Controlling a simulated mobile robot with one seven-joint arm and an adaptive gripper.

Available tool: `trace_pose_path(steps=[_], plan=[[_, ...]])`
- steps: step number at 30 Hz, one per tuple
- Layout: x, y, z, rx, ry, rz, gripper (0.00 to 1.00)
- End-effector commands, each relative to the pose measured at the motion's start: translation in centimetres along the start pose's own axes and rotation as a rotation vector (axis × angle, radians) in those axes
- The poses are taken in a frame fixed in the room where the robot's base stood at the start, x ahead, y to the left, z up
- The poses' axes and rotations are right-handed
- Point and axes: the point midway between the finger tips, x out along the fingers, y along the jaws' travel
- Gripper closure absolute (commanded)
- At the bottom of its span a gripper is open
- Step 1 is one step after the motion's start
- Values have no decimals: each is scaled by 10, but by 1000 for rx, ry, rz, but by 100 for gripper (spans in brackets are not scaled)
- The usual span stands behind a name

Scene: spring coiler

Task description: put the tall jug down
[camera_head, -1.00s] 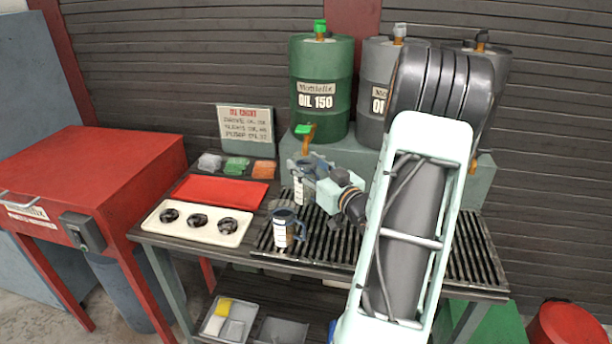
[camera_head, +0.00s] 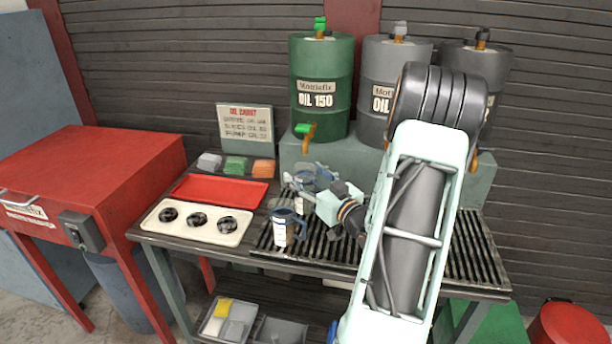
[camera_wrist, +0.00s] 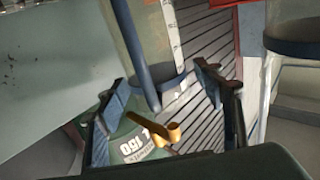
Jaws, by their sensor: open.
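The tall jug (camera_head: 299,204) is at the back of the slatted rack, in front of the green drum, partly hidden by my gripper. It has a pale body with a white scale and blue trim. In the wrist view the jug (camera_wrist: 156,40) is near the top middle, its blue handle (camera_wrist: 136,55) pointing between my fingers. My gripper (camera_head: 308,180) is open around the handle area; both fingers stand apart from it in the wrist view (camera_wrist: 165,110). I cannot tell whether the jug's base rests fully on the rack (camera_head: 265,243).
A shorter jug (camera_head: 284,228) with a blue rim stands just in front. The green drum (camera_head: 320,75) has an orange tap (camera_head: 308,132) behind my gripper. A cream tray with three dark holes (camera_head: 197,222) and a red tray (camera_head: 220,189) lie left. My arm covers the rack's right part.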

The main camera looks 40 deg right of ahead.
Motion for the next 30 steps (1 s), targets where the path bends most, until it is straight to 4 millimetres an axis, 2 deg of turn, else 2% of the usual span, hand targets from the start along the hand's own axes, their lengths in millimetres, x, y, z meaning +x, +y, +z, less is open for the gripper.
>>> trace_pose_path(steps=[6, 21, 25, 30], plan=[[0, 0, -6, 0, 0, 0, 38], [-100, 1, -3, 0, -1, 4, 38], [-114, 1, -3, 0, -1, 2, 38], [-120, 0, -3, 0, 0, 0, 38]])
